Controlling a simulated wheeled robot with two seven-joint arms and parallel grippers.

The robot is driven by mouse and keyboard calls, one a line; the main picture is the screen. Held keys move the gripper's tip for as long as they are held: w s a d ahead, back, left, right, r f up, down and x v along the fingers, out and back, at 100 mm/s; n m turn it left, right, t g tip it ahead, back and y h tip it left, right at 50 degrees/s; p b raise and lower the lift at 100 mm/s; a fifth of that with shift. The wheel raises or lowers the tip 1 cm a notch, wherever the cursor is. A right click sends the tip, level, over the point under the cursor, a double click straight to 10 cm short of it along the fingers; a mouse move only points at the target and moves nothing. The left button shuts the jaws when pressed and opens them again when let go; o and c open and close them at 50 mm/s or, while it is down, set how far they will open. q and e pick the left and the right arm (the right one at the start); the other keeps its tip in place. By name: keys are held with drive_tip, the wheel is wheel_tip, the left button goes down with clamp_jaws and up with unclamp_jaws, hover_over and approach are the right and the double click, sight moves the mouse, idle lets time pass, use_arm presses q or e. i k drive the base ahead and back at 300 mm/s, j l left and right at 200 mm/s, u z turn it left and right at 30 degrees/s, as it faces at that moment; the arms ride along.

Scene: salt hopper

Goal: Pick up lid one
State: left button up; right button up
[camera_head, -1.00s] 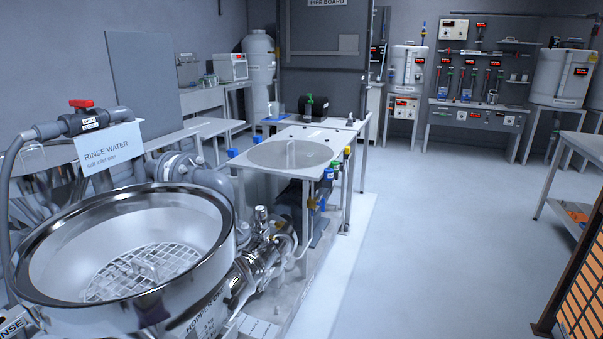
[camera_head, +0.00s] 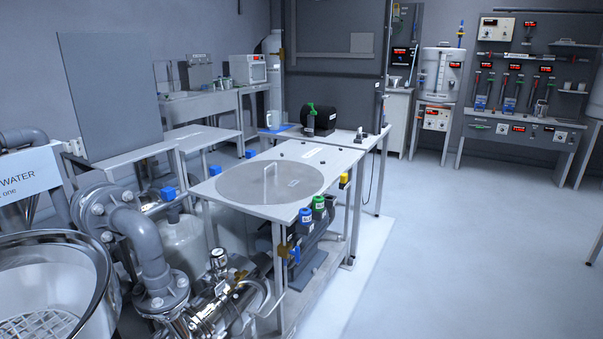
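A flat round grey lid (camera_head: 252,186) with a thin upright handle (camera_head: 270,178) lies on a light table (camera_head: 258,210) in the middle of the head view. A small label is on the lid to the right of the handle. I cannot read which lid it is. Neither of my grippers shows in the view.
An open metal hopper (camera_head: 70,247) with a grid inside stands at the lower left. Grey pipes and a metal valve (camera_head: 218,262) are between it and the table. The floor (camera_head: 455,250) to the right is clear.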

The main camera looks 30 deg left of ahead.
sight(266, 183)
drive_tip(key=i+u, duration=0.25)
drive_tip(key=i, duration=0.15)
drive_tip(key=i+l+u, duration=0.25)
drive_tip(key=i, duration=0.2)
drive_tip(key=i+u, duration=0.25)
drive_tip(key=i, duration=0.15)
